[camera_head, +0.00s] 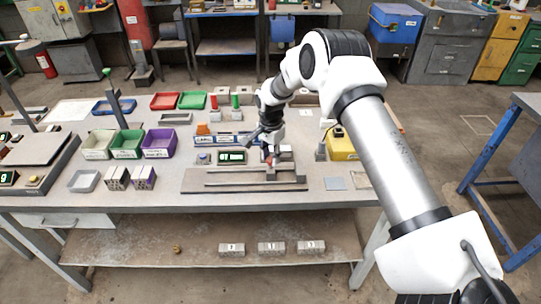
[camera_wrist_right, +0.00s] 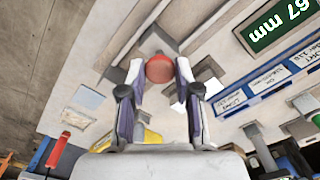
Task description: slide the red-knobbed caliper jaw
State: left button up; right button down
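The caliper is a long grey-brown slab (camera_head: 235,181) with a rail along it, lying flat near the front edge of the bench. Its jaw carries a round red knob (camera_head: 270,161), which also shows in the wrist view (camera_wrist_right: 160,69). My right gripper (camera_head: 268,152) points down over the jaw. In the wrist view its fingertips (camera_wrist_right: 160,63) flank the knob closely, one on each side. Whether they press on it I cannot tell. The jaw is partly hidden by the hand. My left gripper is not in view.
A green-lit display (camera_head: 231,157) stands just behind the caliper; it reads 67 mm in the wrist view. Cream, green and purple bins (camera_head: 128,144) stand to the left, with hollow bricks (camera_head: 144,177) before them. A yellow bin (camera_head: 341,146) stands at the right. Three numbered blocks (camera_head: 271,248) lie on the lower shelf.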

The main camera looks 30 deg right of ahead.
jog(key=shift+w+a, duration=0.1)
jog(key=w+a+b, duration=0.2)
jog(key=w+a, duration=0.3)
jog(key=a, duration=0.3)
jog(key=shift+w+a, duration=0.15)
jog(key=shift+a, duration=0.2)
jog(key=c, duration=0.8)
grip_release()
notch_tip(320, 180, up, 12)
jog(key=shift+f, duration=0.1)
